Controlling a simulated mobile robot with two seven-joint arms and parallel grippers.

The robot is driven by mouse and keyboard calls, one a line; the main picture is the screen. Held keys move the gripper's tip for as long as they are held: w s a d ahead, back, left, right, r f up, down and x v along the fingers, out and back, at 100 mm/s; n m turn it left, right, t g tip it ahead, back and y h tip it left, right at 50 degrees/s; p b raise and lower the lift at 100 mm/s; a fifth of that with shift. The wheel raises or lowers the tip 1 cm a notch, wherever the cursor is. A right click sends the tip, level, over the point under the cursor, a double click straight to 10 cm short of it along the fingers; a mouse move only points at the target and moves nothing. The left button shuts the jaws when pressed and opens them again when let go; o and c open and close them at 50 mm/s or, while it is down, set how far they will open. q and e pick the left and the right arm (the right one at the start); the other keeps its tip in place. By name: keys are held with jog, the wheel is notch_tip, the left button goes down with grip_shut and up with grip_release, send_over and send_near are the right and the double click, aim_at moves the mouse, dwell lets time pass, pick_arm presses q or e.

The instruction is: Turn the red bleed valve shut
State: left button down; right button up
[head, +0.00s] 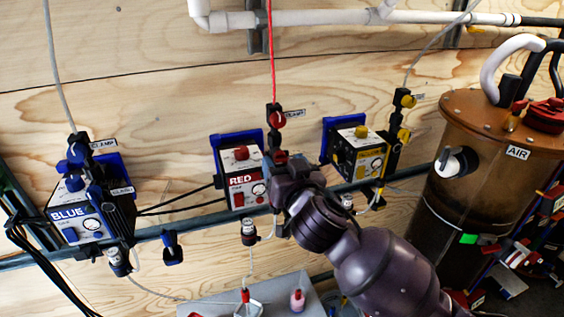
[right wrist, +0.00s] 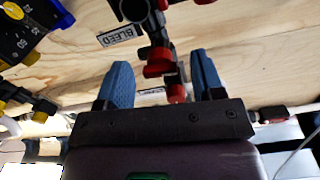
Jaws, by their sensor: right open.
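My right gripper (head: 283,165) is open at the red filter unit's valve column. In the right wrist view its two blue fingers (right wrist: 162,82) stand apart, with red valve parts between and just beyond them. A red handle (right wrist: 160,62) sits on the dark pipe there, near an upside-down BLEED label (right wrist: 115,37); I take it for the bleed valve. In the head view a red handle (head: 281,156) shows just above the gripper, partly hidden by it. Another red knob (head: 278,118) sits higher on the column. I see no contact. My left gripper is not in view.
The red unit (head: 243,187) is close left of my gripper and the yellow unit (head: 360,155) close right. The blue unit (head: 85,215) is far left. A brown AIR tank (head: 470,190) stands at right. A red hose (head: 271,60) runs up the plywood wall.

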jog(key=v, duration=0.9)
jog(key=shift+s+b, duration=0.2)
jog(key=shift+b, duration=0.15)
jog(key=shift+d, duration=0.1)
